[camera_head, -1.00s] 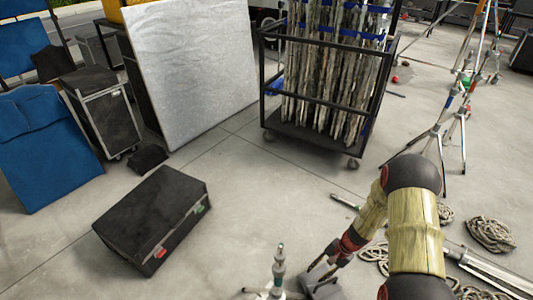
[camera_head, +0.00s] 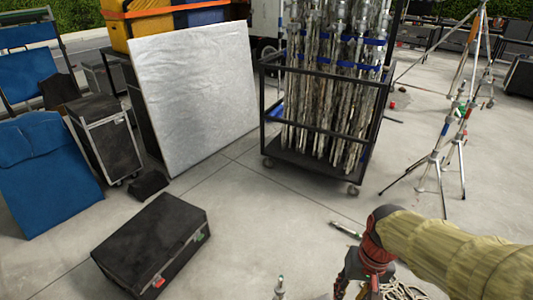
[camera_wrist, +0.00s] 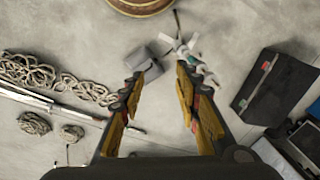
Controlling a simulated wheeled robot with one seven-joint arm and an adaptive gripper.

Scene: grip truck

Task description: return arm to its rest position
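My arm (camera_head: 440,245) reaches in from the right edge in the head view, wrapped in a yellowish-tan cover. My gripper (camera_head: 358,290) hangs below its dark red and black wrist and is cut off by the bottom edge. In the wrist view my gripper (camera_wrist: 160,72) has its two yellow and black fingers spread apart, with nothing held between them. Bare floor, a grey box (camera_wrist: 144,62) and a white-legged stand (camera_wrist: 182,45) show beyond the fingertips.
A black case (camera_head: 150,245) lies on the floor at left. A caged cart (camera_head: 325,130) of poles stands behind, beside a large white panel (camera_head: 190,100). Tripod stands (camera_head: 445,150) are at right. Coiled ropes (camera_wrist: 30,72) lie on the floor.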

